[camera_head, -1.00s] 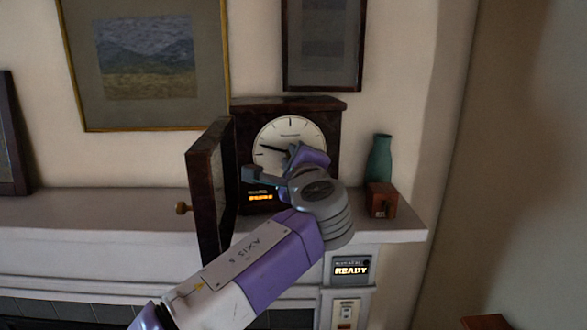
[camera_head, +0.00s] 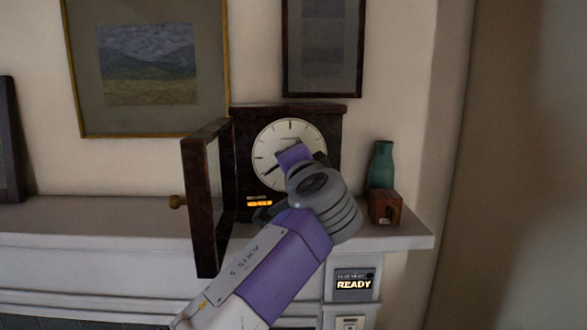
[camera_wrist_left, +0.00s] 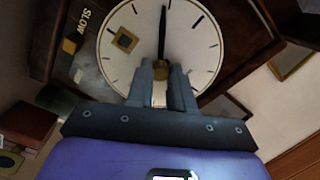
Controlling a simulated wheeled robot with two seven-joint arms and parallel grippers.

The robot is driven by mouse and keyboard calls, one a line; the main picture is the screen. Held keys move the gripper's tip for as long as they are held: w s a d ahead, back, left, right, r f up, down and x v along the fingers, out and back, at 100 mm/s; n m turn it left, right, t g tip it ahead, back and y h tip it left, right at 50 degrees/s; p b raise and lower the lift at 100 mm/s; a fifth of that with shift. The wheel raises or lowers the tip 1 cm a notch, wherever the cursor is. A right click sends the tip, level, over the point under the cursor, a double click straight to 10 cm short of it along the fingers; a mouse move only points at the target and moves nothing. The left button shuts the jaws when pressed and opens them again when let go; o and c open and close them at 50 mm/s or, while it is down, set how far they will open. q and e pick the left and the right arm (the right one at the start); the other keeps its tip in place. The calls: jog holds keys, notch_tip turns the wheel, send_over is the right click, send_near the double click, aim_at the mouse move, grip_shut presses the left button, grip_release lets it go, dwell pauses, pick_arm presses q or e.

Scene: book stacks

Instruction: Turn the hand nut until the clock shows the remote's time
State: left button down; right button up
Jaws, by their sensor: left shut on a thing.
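The clock (camera_head: 243,150) stands on the mantel, its dark case open and its door (camera_head: 190,215) swung out to the left. Its white dial (camera_head: 290,130) is partly covered by my left gripper (camera_head: 291,158). In the left wrist view the gripper (camera_wrist_left: 163,78) is shut on the hand nut (camera_wrist_left: 160,69) at the dial's middle; the nut is mostly hidden between the fingers. A black hand (camera_wrist_left: 162,32) runs from there to the top of that view. In the head view a dark hand (camera_head: 269,170) points lower left. The remote cannot be made out. My right gripper is not in view.
A green vase (camera_head: 380,163) and a small wooden box (camera_head: 385,207) stand right of the clock on the mantel (camera_head: 405,238). A panel (camera_head: 353,284) below reads READY. An orange display (camera_head: 259,202) glows under the dial. The wall right of the mantel is clear.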

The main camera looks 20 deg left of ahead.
pick_arm(q)
jog(key=shift+f+n+b, duration=0.1)
jog(key=shift+n+b, duration=0.35)
jog(key=shift+n, duration=1.15)
jog(key=c, duration=1)
grip_release()
jog(key=b+v, duration=0.1)
jog(key=v, duration=0.6)
jog(key=shift+s+b, duration=0.25)
jog(key=shift+b, duration=0.15)
jog(key=shift+d, duration=0.15)
